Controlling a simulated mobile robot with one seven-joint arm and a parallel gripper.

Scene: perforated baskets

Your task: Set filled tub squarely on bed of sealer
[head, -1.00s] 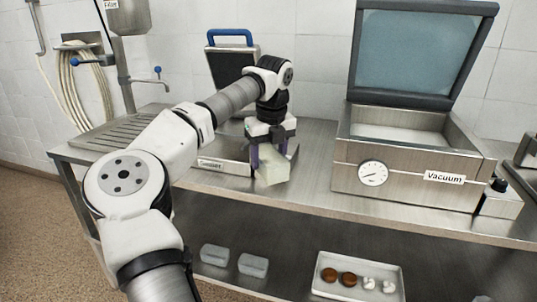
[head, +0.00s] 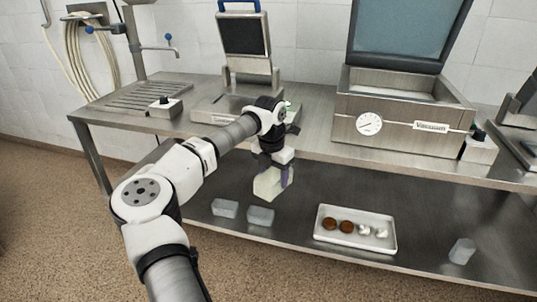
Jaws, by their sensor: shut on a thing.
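My gripper (head: 274,176) is shut on a pale tub (head: 267,186). The tub hangs tilted in front of the bench edge, over the lower shelf in the picture. Its contents cannot be made out. The tub sealer (head: 205,108) stands on the bench behind my arm, its hinged dark-faced lid (head: 243,36) raised by a blue handle. My arm hides part of its bed and its label.
A vacuum machine (head: 400,135) with its lid raised stands right of the sealer. The lower shelf holds two pale tubs (head: 225,208), a white tray (head: 330,238) with brown and white pieces, and a clear container (head: 462,251). A small knob box (head: 166,108) sits left of the sealer.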

